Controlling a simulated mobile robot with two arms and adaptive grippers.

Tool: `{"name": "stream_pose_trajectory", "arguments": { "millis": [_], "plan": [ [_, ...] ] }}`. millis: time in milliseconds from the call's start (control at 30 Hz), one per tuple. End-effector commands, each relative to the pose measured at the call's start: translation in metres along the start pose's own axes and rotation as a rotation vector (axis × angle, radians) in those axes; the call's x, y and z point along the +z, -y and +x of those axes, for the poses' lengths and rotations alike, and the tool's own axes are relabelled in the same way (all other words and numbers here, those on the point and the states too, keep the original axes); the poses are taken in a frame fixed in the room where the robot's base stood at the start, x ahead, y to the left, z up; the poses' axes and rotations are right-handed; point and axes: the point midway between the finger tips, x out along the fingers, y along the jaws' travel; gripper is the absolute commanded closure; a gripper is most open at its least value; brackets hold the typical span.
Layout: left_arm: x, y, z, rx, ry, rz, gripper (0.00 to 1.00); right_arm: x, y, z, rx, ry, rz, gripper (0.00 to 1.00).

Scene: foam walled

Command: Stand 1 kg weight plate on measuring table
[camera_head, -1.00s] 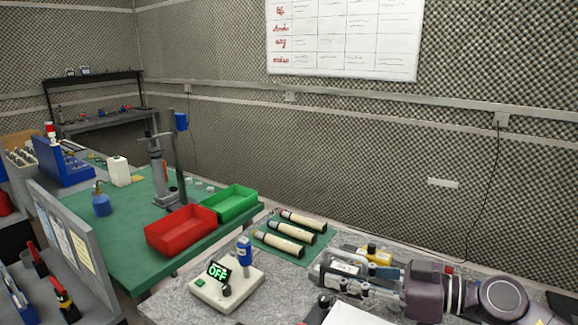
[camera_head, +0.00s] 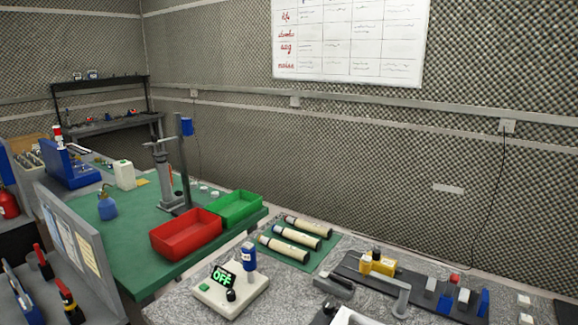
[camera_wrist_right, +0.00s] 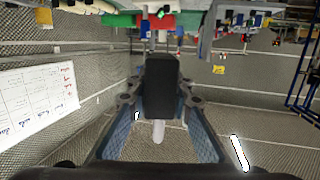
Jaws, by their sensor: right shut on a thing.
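The speckled grey table (camera_head: 288,284) in the foreground of the head view appears to be the measuring table. My right gripper (camera_wrist_right: 158,106) shows in the right wrist view, its blue-sided fingers closed on a dark, block-shaped thing (camera_wrist_right: 162,85) with rounded corners. It could be the 1 kg weight plate seen edge-on, but I cannot read any marking. Tables show only at the top of that view, well beyond the held thing. My right gripper is out of the head view, and my left gripper is in neither view.
On the grey table are a beige device reading OFF (camera_head: 232,290), a green mat (camera_head: 266,262) with cylinders, a yellow instrument (camera_head: 382,264) and a dark strip (camera_head: 416,290) with small blocks. Red (camera_head: 186,234) and green (camera_head: 238,208) bins stand on the green bench. Bare stone shows between the items.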

Motion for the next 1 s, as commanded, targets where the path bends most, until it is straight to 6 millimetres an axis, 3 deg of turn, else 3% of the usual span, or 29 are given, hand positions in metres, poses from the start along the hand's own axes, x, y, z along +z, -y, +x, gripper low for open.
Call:
{"name": "stream_pose_trajectory", "arguments": {
  "millis": [200, 400, 1000],
  "plan": [
    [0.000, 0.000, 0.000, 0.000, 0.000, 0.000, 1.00, 0.025, -0.016, -0.033, 0.145, -0.007, 0.027, 1.00],
    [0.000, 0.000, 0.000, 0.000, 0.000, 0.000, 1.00, 0.039, -0.024, -0.052, 0.216, -0.009, 0.031, 1.00],
    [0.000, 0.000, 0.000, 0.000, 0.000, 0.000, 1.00, 0.042, -0.027, -0.056, 0.236, -0.014, 0.032, 1.00]
  ]
}}
